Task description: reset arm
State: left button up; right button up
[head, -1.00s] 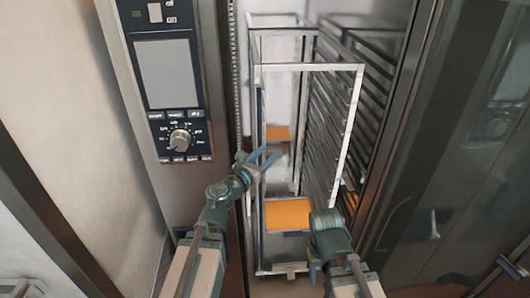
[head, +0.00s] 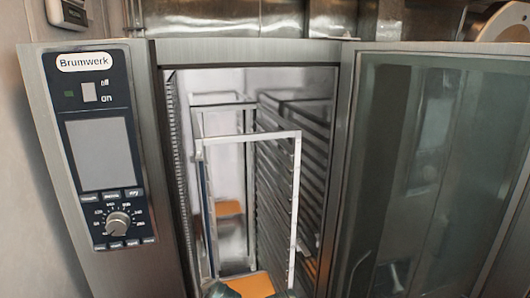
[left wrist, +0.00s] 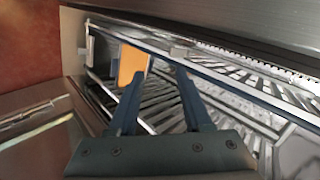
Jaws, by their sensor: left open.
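My left gripper (left wrist: 160,82) shows in the left wrist view with its two blue fingers spread apart and nothing between them. Behind the fingers are metal rack rails and an orange panel (left wrist: 132,64). In the head view only a small dark part of one of my arms shows at the bottom edge, in front of the rack; its fingers cannot be made out. My right gripper is in neither view.
A tall metal rack (head: 296,205) stands inside the open oven cabinet, with orange surfaces (head: 250,284) low in it. The control panel (head: 98,150) with a dial (head: 118,223) is at left. A dark glass door (head: 430,170) is at right.

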pick_arm(q)
jog(key=s+d+f+n+g+h, duration=0.1)
jog(key=s+d+f+n+g, duration=0.1)
jog(key=s, duration=0.3)
jog(key=s+d+f+n+g+h, duration=0.1)
jog(key=s+d+f+n+g, duration=0.1)
jog(key=s+d, duration=0.3)
jog(key=s+d+f+n+g+h+b, duration=0.1)
jog(key=s+d+f+n+g, duration=0.1)
jog(key=s, duration=0.4)
notch_tip(320, 180, down, 2)
jog(key=d+g, duration=0.1)
jog(key=g, duration=0.1)
jog(key=shift+s+d+f+g, duration=0.2)
jog(key=shift+s+d+g, duration=0.05)
jog(key=shift+s+g, duration=0.05)
